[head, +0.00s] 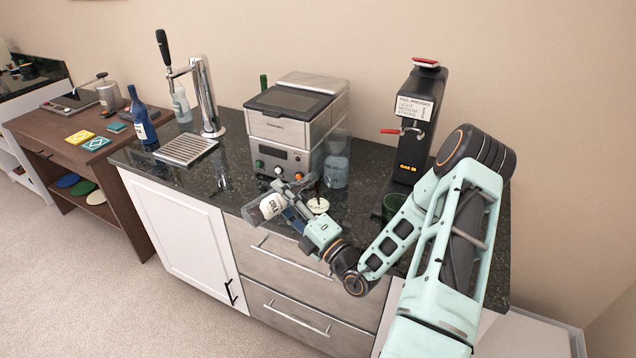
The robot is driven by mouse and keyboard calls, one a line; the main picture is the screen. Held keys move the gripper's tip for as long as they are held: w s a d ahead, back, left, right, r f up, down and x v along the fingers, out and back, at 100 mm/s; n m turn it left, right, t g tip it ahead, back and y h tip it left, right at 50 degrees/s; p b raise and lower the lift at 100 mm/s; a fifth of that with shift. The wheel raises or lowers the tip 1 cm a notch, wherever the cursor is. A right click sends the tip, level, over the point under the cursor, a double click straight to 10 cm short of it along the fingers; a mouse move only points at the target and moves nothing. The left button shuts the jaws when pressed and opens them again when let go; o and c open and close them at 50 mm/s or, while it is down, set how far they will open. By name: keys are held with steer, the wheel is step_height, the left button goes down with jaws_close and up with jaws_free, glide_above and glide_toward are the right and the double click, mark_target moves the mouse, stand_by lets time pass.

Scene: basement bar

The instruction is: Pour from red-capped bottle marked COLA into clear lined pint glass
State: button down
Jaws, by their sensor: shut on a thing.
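My gripper (288,208) is shut on a clear bottle with a white label marked COLA (267,207). The bottle is strongly tilted, close to lying flat, in front of the counter's front edge area. I see no red cap on it; its far end is small and partly covered by the gripper. A faint clear glass (222,173) seems to stand on the counter left of the bottle, behind it. I cannot make out lines on it. A taller clear vessel (336,169) stands right of the grey machine, behind my gripper.
A grey machine (283,133) stands behind the bottle. A beer tap (208,97), drip tray (186,149) and blue bottle (141,118) are at the left. A black dispenser (413,125) and green glass (397,204) are near my arm. A white round item (318,205) lies by the gripper.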

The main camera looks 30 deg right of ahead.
steer(key=shift+r+m+h+p, duration=0.4)
steer(key=shift+m+p, duration=0.1)
steer(key=shift+p, duration=0.1)
stand_by(1.3)
